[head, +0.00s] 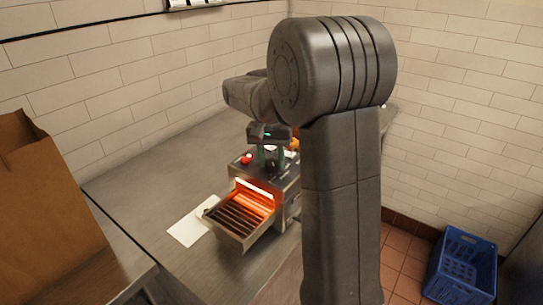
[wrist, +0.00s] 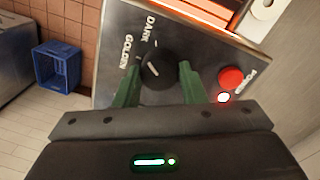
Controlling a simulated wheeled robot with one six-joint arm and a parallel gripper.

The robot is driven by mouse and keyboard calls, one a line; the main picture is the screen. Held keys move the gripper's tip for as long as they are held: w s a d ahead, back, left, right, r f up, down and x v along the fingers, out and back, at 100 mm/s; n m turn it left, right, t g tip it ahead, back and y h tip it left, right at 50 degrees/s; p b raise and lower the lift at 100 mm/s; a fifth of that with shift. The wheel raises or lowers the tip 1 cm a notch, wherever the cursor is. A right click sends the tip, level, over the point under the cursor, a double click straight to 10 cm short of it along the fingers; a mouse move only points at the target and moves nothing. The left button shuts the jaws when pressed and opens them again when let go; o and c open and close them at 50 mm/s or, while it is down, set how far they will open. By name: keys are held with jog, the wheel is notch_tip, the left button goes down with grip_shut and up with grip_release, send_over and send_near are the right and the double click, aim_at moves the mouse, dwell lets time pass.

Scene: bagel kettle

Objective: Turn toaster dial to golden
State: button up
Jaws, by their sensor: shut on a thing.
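The toaster (head: 290,192) stands on the metal counter, with an orange glow inside and a slatted rack (head: 238,215) at its front. Its control panel shows in the wrist view with a round black dial (wrist: 157,68), the words DARK and GOLDEN, and a tick by each. A white line on the dial slants to the upper left, on the GOLDEN side; I cannot tell whether it meets the tick exactly. My gripper (wrist: 159,85) has its green fingers shut on the dial, one on each side. In the head view my gripper (head: 271,157) is above the toaster's top.
A red power button (wrist: 231,78) and a lit white lamp (wrist: 223,97) are right of the dial. A white sheet (head: 188,228) lies left of the rack. A brown paper bag (head: 45,205) stands at far left. A blue crate (head: 461,266) is on the floor at right.

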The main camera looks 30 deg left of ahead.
aim_at(268, 163)
jog(key=n, duration=0.3)
jog(key=shift+r+n+p, duration=0.1)
jog(key=shift+n+p, duration=0.65)
jog(key=shift+n, duration=1.45)
jog(key=shift+t, duration=0.3)
jog(key=o, duration=1)
jog(key=r, duration=0.9)
jog(key=s+r+b, duration=0.1)
jog(key=r, duration=0.3)
jog(key=shift+a+r, duration=0.25)
jog(key=shift+r, duration=0.1)
jog(key=shift+f, duration=0.15)
